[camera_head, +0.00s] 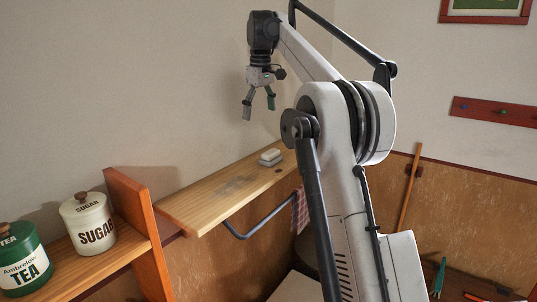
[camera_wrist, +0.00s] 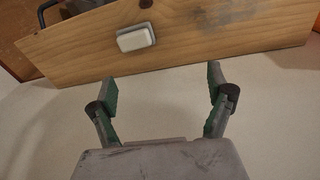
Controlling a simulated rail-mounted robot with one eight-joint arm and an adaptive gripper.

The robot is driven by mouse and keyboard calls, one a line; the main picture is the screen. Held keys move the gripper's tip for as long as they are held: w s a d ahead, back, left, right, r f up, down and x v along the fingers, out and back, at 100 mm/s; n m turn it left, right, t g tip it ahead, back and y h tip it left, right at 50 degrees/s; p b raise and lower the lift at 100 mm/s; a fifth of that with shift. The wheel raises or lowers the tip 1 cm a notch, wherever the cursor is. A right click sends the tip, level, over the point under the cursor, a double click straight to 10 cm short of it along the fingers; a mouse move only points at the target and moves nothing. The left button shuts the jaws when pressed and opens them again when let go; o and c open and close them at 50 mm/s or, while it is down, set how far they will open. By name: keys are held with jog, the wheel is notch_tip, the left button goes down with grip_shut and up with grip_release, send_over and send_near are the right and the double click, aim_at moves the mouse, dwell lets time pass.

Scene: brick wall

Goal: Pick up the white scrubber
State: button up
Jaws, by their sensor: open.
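The white scrubber (camera_head: 270,157) is a small white block with a grey lower part. It lies on the wooden wall shelf (camera_head: 193,211), toward the shelf's far end in the head view. In the wrist view the scrubber (camera_wrist: 135,38) shows near the top, left of the middle, lying on the shelf (camera_wrist: 215,38). My gripper (camera_head: 259,105) is open and empty, above the shelf and the scrubber and apart from them. In the wrist view my gripper's two fingers (camera_wrist: 163,88) are spread wide, with only the pale wall between them. The scrubber lies beyond the fingertips there.
A sugar canister (camera_head: 90,226) and a green tea canister (camera_head: 24,262) stand on a lower shelf at left, with an upright wooden end board (camera_head: 133,215). A grey rail (camera_head: 262,228) with a checked cloth (camera_head: 299,210) hangs under the wall shelf. The shelf top around the scrubber is clear.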

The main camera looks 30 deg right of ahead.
jog(key=w+d+f+g+p, duration=0.1)
jog(key=w+d+f+p, duration=0.15)
jog(key=d, duration=0.25)
jog(key=n+b, duration=0.1)
jog(key=b, duration=0.5)
send_over(271, 151)
jog(key=s, duration=0.1)
jog(key=f, duration=0.7)
jog(key=shift+s+a+f, duration=0.1)
jog(key=shift+a+f, duration=0.2)
jog(key=shift+f, duration=1.05)
jog(key=f, duration=0.2)
jog(key=w+f, duration=0.1)
jog(key=f, duration=0.1)
jog(key=shift+d+f+p, duration=0.1)
jog(key=shift+d+p, duration=0.15)
jog(key=shift+p, duration=0.05)
jog(key=shift+f, duration=0.55)
jog(key=c, duration=1.3)
